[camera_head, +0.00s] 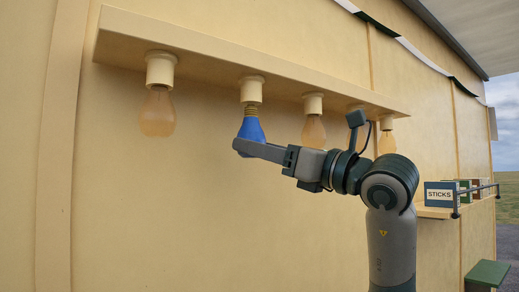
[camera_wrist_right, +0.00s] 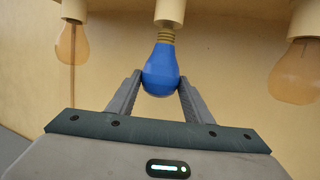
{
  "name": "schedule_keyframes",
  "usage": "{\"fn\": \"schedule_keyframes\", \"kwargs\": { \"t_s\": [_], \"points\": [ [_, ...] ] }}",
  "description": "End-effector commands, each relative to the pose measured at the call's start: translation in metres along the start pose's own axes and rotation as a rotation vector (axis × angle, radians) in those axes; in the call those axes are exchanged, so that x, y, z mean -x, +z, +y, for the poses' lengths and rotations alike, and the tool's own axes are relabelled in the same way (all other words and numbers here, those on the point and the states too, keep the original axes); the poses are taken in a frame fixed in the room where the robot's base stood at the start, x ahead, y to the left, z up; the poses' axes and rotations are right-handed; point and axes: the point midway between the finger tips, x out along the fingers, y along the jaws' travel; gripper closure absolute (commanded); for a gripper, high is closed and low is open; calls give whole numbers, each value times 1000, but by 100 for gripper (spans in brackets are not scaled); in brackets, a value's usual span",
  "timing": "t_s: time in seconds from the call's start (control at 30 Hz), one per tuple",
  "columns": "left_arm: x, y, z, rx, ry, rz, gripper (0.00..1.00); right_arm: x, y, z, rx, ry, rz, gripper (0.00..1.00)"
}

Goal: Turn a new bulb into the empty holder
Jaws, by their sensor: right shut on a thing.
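A blue bulb (camera_head: 251,127) with a brass screw base is held upright, base up, in my right gripper (camera_head: 240,147). The gripper's fingers press on both sides of the glass; the bulb shows between them in the right wrist view (camera_wrist_right: 161,72). The holder (camera_head: 252,89) above it is a cream socket under the board. The bulb's threaded base is directly below the holder's mouth, with some thread still showing. I cannot tell how deep the base sits in it. My left gripper is not in view.
Amber bulbs hang in the neighbouring holders, one to the left (camera_head: 157,111) and several to the right (camera_head: 314,131). The board (camera_head: 205,52) runs above them along the cream wall. A shelf with a STICKS box (camera_head: 440,194) is at the right.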

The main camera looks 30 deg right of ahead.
Motion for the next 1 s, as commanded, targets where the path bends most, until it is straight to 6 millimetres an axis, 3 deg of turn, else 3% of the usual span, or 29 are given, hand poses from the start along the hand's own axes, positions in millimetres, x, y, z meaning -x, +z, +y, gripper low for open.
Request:
{"fn": "schedule_keyframes", "kwargs": {
  "t_s": [1.0],
  "points": [
    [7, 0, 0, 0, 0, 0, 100, -4, 13, 0, 0, 0, 0, 66]
  ]
}}
